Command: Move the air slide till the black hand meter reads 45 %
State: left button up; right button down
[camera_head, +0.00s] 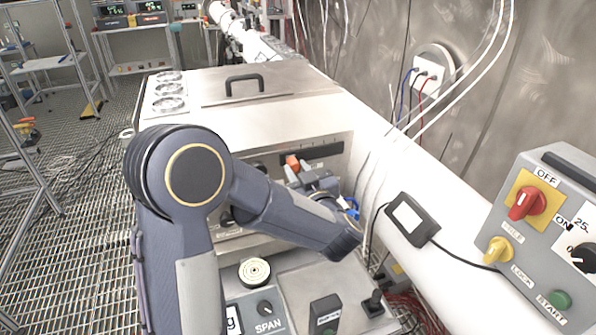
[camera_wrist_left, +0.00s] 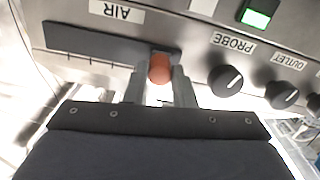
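The air slide's orange-red knob (camera_wrist_left: 160,68) sits at one end of its dark slot (camera_wrist_left: 90,42), the right end in the left wrist view. The label AIR (camera_wrist_left: 117,12) is upside down there. In the head view the knob (camera_head: 292,163) is at the slot's left. My left gripper (camera_head: 312,178) has a finger close against each side of the knob and looks shut on it. A small black meter (camera_head: 408,219) with a pale screen lies tilted on the white pipe; its reading is too small to make out. My right gripper is not in view.
Black PROBE (camera_wrist_left: 225,80) and OUTLET (camera_wrist_left: 281,95) knobs and a lit green switch (camera_wrist_left: 256,17) are near the slide. A grey control box (camera_head: 550,240) stands at the right. My left arm hides part of the panel.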

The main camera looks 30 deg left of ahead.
pick_arm(q)
grip_shut()
jog(key=shift+w+d, duration=1.35)
jog(key=shift+w, duration=0.2)
jog(key=o, duration=0.6)
grip_release()
jog(key=shift+s, duration=0.1)
jog(key=b, duration=0.2)
send_near(306, 156)
jog(key=v, duration=0.3)
jog(key=shift+s, duration=0.1)
